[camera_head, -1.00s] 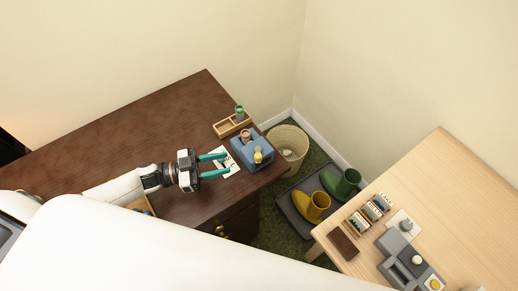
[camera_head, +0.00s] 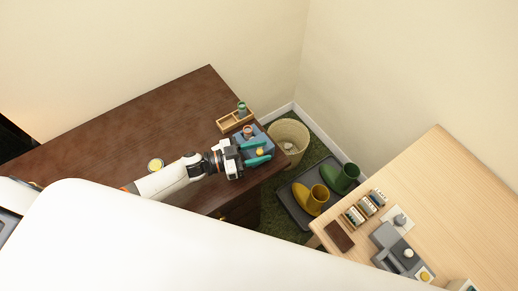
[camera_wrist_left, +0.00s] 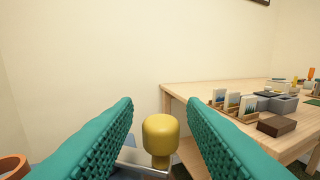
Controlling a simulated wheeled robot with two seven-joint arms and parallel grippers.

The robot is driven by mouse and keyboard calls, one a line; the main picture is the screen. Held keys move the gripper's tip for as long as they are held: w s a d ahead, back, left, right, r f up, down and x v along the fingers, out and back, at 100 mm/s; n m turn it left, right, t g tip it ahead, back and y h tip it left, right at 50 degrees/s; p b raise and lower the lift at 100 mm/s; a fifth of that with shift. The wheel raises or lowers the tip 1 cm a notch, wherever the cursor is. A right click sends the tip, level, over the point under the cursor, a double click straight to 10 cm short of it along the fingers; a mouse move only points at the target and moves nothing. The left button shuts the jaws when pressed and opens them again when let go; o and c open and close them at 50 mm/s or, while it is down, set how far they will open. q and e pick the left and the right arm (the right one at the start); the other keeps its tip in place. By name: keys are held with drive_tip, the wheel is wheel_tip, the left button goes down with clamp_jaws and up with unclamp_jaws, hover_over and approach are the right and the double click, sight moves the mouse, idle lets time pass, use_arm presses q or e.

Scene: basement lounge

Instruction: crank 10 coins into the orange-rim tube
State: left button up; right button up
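A blue box-shaped coin device (camera_head: 269,137) stands at the right end of the dark desk. A tube with an orange rim (camera_head: 247,130) sits at its back left; an orange rim also shows at the lower left of the left wrist view (camera_wrist_left: 14,166). The yellow crank knob (camera_wrist_left: 160,135) stands upright between my left fingers, with gaps visible on both sides; it also shows in the head view (camera_head: 260,152). My left gripper (camera_head: 267,150) is open around the knob, its teal fingers spread. No coins can be made out. My right gripper is out of view.
A wooden tray (camera_head: 228,122) with a green-rimmed tube (camera_head: 242,106) stands behind the device. A wicker basket (camera_head: 289,135) and boots stand beyond the desk's edge. A light table (camera_head: 440,180) is at right.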

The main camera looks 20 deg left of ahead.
sight(250, 155)
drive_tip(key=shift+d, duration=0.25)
